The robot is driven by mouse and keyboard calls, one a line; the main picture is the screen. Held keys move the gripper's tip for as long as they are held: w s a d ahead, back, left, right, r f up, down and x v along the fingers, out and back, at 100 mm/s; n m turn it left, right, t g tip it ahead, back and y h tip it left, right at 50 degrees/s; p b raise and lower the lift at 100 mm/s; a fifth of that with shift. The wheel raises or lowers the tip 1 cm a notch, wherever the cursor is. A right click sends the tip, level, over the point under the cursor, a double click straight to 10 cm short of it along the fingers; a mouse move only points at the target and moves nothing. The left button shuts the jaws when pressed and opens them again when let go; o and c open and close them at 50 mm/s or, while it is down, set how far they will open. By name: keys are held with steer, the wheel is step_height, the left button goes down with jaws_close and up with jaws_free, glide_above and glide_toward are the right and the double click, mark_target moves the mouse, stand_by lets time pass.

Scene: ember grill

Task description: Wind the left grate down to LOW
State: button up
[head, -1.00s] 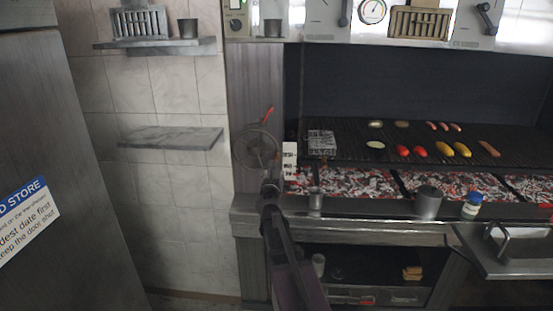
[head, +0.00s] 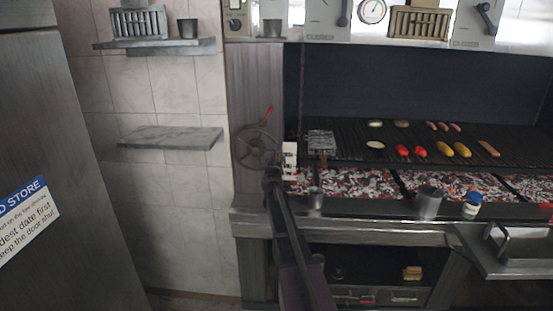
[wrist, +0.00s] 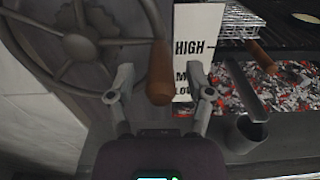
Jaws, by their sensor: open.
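The grate's spoked handwheel (head: 256,148) is on the front panel left of the grill. In the wrist view the wheel (wrist: 82,45) fills the upper left, with a brown wooden knob (wrist: 160,72) at its right side. My gripper (wrist: 161,84) is open, one finger on each side of the knob; contact is unclear. In the head view my gripper (head: 273,172) is at the wheel's lower right. A white height plate (wrist: 198,48) beside it reads HIGH at the top, with partly hidden lower marks. The left grate (head: 350,148) is above glowing coals; the pointer is not clear.
A wire basket (head: 321,141) with a wooden handle (wrist: 262,57) sits on the grate near the plate. A small metal cup (head: 316,198) stands on the front ledge right of my gripper. Sausages and peppers (head: 418,151) lie farther right. A wall shelf (head: 172,137) is at left.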

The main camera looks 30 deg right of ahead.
steer(key=shift+w+d, duration=0.4)
steer(key=shift+w, duration=0.15)
jaws_close()
steer(key=shift+a, duration=0.1)
